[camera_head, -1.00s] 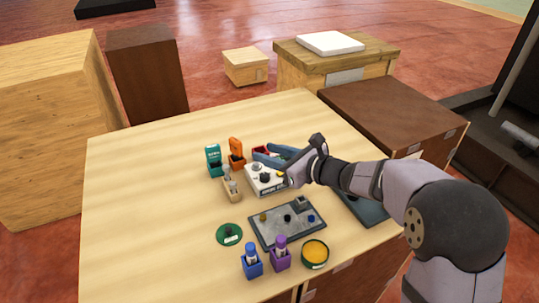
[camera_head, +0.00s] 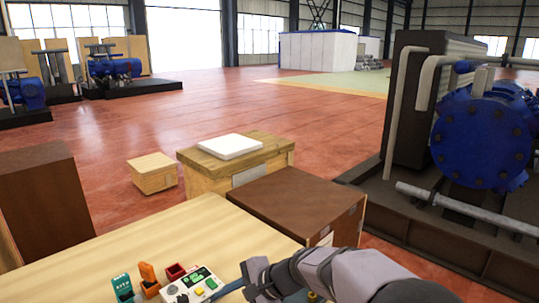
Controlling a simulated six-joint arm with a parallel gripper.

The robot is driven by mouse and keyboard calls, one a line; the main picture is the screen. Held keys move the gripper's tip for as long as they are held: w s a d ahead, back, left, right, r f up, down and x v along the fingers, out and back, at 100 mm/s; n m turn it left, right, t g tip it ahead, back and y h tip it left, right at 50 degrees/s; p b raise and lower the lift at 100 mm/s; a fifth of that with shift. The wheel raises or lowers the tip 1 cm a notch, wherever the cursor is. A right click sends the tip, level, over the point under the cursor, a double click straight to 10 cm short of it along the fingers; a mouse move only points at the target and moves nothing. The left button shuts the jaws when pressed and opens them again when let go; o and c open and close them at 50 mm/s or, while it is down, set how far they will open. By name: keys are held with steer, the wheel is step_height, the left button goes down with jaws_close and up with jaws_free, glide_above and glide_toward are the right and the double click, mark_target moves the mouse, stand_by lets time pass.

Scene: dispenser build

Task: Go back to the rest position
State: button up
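My gripper (camera_head: 256,281) is at the bottom edge of the camera_head view, with my arm reaching in from the lower right. It is over the wooden table (camera_head: 215,232), just right of a white device with buttons (camera_head: 204,277). The fingers are small and partly cut off by the frame edge, so I cannot tell whether they are open or shut, or whether they hold anything. A blue strip (camera_head: 231,287) shows between the gripper and the device.
A teal holder (camera_head: 122,286), an orange holder (camera_head: 148,276) and a red box (camera_head: 176,271) stand left of the device. Beyond the table are a brown cabinet (camera_head: 300,198), a wooden crate with a white slab (camera_head: 230,147), and machinery (camera_head: 480,135) at the right.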

steer(key=s+d+f+n+h, duration=0.2)
steer(key=s+d+n+h, duration=0.15)
steer(key=d, duration=0.55)
steer(key=s+d+f+n+h, duration=0.25)
steer(key=d+n, duration=0.25)
steer(key=d, duration=0.4)
steer(key=s+d+f+n+g+h, duration=0.1)
steer(key=s+d+f, duration=0.1)
steer(key=s, duration=0.5)
steer(key=s+d+f+n+g+h, duration=0.1)
steer(key=s+d+f+n+g, duration=0.1)
steer(key=s+d, duration=0.3)
steer(key=shift+s+f+h+b, duration=0.35)
steer(key=shift+s+f, duration=0.4)
steer(key=shift+s, duration=0.45)
